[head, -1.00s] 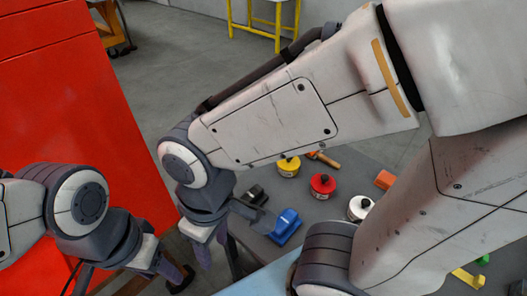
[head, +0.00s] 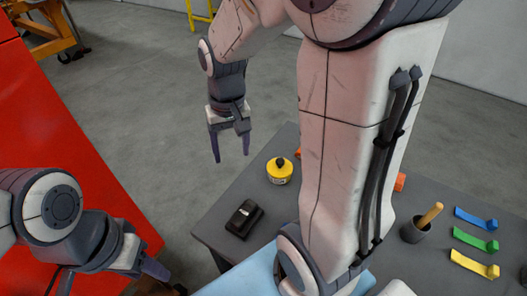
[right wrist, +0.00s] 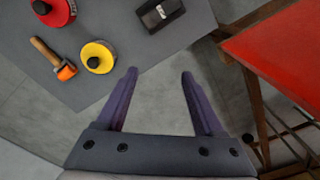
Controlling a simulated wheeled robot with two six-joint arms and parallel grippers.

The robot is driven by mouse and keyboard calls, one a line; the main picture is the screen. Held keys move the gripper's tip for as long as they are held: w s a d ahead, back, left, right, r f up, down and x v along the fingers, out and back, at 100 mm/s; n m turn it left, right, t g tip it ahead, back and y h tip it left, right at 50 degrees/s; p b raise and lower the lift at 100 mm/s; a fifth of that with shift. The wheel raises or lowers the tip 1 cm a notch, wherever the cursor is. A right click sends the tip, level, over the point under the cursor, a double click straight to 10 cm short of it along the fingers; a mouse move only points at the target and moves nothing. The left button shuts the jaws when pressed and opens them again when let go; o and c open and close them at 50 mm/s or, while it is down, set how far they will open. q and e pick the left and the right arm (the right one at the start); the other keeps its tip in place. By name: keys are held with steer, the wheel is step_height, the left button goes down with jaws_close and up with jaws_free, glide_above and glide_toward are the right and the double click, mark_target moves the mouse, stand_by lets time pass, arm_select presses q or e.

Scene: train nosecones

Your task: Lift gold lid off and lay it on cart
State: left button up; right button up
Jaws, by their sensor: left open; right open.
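I cannot make out a gold lid for certain; the nearest in colour is a yellow round pot (head: 280,172) with a black knob, standing on the grey cart top (head: 262,200). The pot also shows in the right wrist view (right wrist: 98,56). My right gripper (head: 231,157) is open and empty, pointing down over the floor just past the cart's far left edge; its fingers also show in the right wrist view (right wrist: 159,73). My left gripper (head: 148,272) is at the lower left beside the red panel, its fingers partly overlapping in view.
A black block (head: 243,218) lies near the cart's left edge. A dark cup (head: 415,230) and coloured strips (head: 475,240) lie at the right.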

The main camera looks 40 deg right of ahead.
steer(key=w+d+f+m+b, duration=0.1)
steer(key=d+f+m, duration=0.15)
steer(key=d, duration=0.45)
steer(key=d+f+m, duration=0.1)
steer(key=d+m, duration=0.2)
steer(key=d, duration=0.5)
glide_above(280, 161)
steer(key=shift+m, duration=0.25)
step_height(280, 161, down, 5)
steer(key=shift+d+r, duration=0.1)
steer(key=shift+f+p, duration=0.6)
steer(key=shift+f, duration=2.2)
jaws_close()
